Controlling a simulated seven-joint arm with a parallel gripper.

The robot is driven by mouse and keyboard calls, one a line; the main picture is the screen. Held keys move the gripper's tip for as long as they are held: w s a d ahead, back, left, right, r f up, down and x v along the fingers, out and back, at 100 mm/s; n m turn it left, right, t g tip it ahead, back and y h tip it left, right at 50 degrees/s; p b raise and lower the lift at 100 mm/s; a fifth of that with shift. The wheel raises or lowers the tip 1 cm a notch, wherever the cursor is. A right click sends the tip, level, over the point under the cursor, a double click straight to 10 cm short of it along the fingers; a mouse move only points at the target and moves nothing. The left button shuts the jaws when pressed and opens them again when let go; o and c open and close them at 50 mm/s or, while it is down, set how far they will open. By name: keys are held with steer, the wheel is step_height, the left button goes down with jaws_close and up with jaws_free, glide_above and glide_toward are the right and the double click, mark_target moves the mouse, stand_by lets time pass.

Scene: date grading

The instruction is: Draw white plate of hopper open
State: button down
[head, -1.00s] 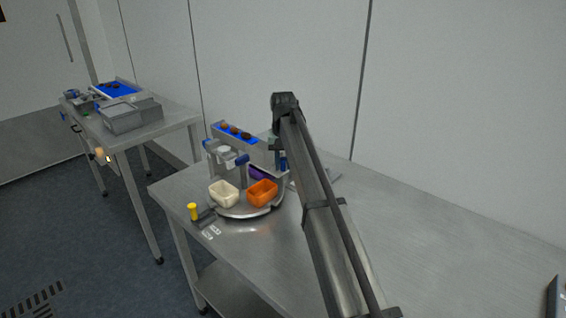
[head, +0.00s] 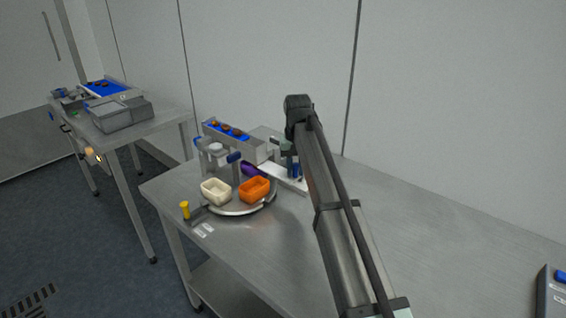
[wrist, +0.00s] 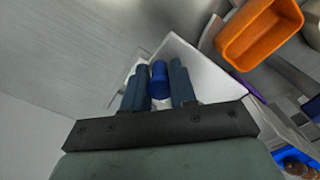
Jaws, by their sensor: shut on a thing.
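The hopper (head: 256,152) is a grey trough with a blue floor and several dark dates, on the steel table. The white plate (head: 280,176) sticks out from the hopper's near right end, low above the table. It also shows in the wrist view as a pale flat strip (wrist: 200,72). My gripper (head: 291,172) is at the plate's outer end. In the wrist view its two dark fingers (wrist: 160,82) are shut on a blue knob (wrist: 159,72) on the plate. My arm hides part of the area behind.
A cream bowl (head: 215,191) and an orange bowl (head: 254,190) stand on a round steel turntable (head: 236,211) in front of the hopper. A yellow-topped handle (head: 185,210) is at its left.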

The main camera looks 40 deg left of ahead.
steer(key=shift+d, duration=0.25)
steer(key=c, duration=1)
jaws_free()
steer(key=shift+c, duration=0.2)
steer(key=shift+r, duration=0.1)
steer(key=shift+r, duration=0.2)
step_height(320, 180, up, 13)
steer(key=shift+r, duration=0.1)
